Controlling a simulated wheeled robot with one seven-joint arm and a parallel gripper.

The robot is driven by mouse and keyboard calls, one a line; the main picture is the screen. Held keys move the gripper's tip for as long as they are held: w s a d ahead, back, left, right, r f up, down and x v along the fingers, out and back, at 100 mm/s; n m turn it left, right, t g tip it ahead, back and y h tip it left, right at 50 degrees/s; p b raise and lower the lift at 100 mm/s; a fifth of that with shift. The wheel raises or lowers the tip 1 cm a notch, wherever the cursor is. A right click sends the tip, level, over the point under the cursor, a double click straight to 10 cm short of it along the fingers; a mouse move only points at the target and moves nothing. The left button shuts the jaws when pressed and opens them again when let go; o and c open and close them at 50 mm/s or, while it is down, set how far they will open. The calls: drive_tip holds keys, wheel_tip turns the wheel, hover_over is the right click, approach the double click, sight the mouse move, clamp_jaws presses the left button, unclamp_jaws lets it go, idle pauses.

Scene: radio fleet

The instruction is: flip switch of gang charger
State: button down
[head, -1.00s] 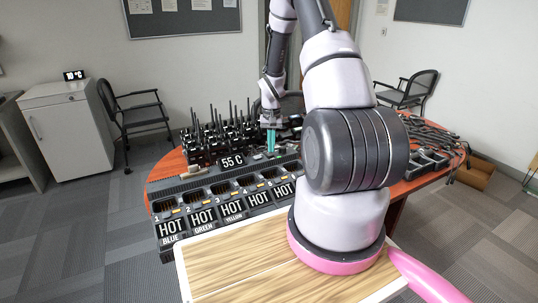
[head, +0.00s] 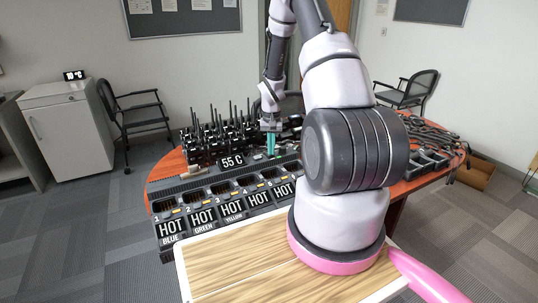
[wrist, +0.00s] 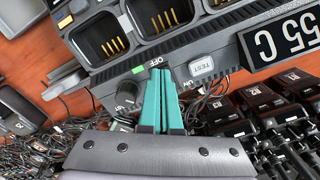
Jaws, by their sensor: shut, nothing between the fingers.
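The gang charger (head: 215,192) is a long black unit with a row of charging bays on the round red-brown table. Its control strip shows in the wrist view (wrist: 205,66), with an OFF label, a green mark, a dark round knob and a grey TEST button. My gripper (head: 271,154) is over the back of the charger with its teal fingers pointing down. In the wrist view the fingers (wrist: 160,72) are shut together, empty, with tips just below the OFF label between knob and TEST button. They hide the switch there; I cannot tell contact.
A 55 C display (head: 232,161) stands behind the charger, and HOT signs (head: 203,219) line its front. Several upright radios (head: 215,135) crowd the table's left rear. Loose cables and black items (head: 430,150) cover the right side. A wooden-topped surface (head: 240,265) is in front.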

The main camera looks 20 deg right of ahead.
drive_tip(key=shift+f, duration=0.3)
drive_tip(key=shift+r, duration=3.5)
drive_tip(key=s+a+r+t, duration=0.1)
drive_tip(key=s+a+r, duration=0.1)
drive_tip(key=r, duration=0.6)
drive_tip(key=s+a+r+t, duration=0.1)
drive_tip(key=s+a+r, duration=0.2)
drive_tip(key=r, duration=0.5)
drive_tip(key=s+a+r+t, duration=0.1)
drive_tip(key=s+a+r, duration=0.1)
drive_tip(key=r, duration=0.6)
drive_tip(key=s+a+r+t, duration=0.1)
drive_tip(key=s+a+r, duration=0.1)
drive_tip(key=s+r, duration=0.2)
drive_tip(key=s+a+r+n+t+y, duration=0.1)
drive_tip(key=s+a+r, duration=0.2)
drive_tip(key=s, duration=0.6)
drive_tip(key=s+a+r+t+y, duration=0.1)
drive_tip(key=s+a+r+t, duration=0.1)
drive_tip(key=s+r, duration=0.3)
drive_tip(key=shift+s+a+r, duration=0.35)
drive_tip(key=shift+s+a, duration=0.4)
drive_tip(key=shift+s, duration=0.3)
